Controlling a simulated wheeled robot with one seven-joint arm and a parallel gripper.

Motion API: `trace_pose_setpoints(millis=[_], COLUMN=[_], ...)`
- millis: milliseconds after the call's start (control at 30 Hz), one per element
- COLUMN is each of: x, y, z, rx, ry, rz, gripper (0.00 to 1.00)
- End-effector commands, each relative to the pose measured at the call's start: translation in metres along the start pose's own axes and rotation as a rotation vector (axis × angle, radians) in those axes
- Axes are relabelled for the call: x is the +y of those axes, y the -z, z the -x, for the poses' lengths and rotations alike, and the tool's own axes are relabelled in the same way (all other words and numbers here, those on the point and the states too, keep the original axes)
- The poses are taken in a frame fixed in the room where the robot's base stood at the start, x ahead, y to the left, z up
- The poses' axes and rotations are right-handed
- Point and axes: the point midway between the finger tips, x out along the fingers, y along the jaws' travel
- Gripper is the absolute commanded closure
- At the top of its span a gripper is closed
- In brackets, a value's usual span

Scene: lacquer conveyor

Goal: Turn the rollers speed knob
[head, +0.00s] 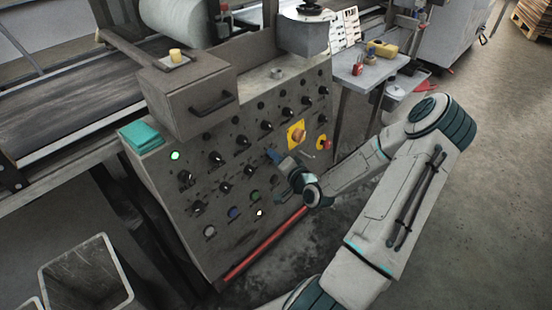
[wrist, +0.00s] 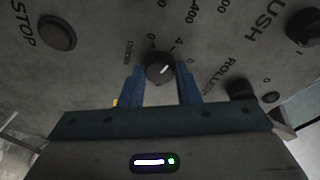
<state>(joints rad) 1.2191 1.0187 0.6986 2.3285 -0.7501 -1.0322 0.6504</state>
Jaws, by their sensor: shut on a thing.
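A dark round knob (wrist: 156,75) with a white pointer line sits on the grey panel in the wrist view. Its printed scale shows 0, 4 and 6, with a small unit label at its left. The pointer slants toward the upper right, on the 4 to 6 side. My gripper (wrist: 160,73) is shut on this knob, with one blue finger on each side. In the head view my gripper (head: 273,157) is at the panel's lower right part and hides the knob.
The control panel (head: 228,172) carries several other knobs and buttons. A STOP button (wrist: 57,33) and another dark knob (wrist: 242,90) flank my gripper. A red bar (head: 265,243) runs along the panel's lower edge.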

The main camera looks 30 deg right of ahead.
Motion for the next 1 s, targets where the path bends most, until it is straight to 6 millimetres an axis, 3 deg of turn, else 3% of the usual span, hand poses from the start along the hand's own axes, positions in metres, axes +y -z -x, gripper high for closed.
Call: trace_pose_setpoints(millis=[100,133,200,467,633,1000], x=[0.001,0.001,0.001,0.0,0.001,0.0], y=[-0.001,-0.001,-0.001,0.0,0.0,0.002], z=[0.001,0.001,0.001,0.001,0.014,0.1], rx=[-0.001,-0.001,-0.001,-0.001,0.001,0.003], ry=[-0.003,-0.003,-0.003,-0.001,-0.003,-0.005], rz=[-0.001,-0.001,-0.001,0.0,-0.001,-0.001], gripper=[0.93,0.62,0.49,0.49,0.49,0.49])
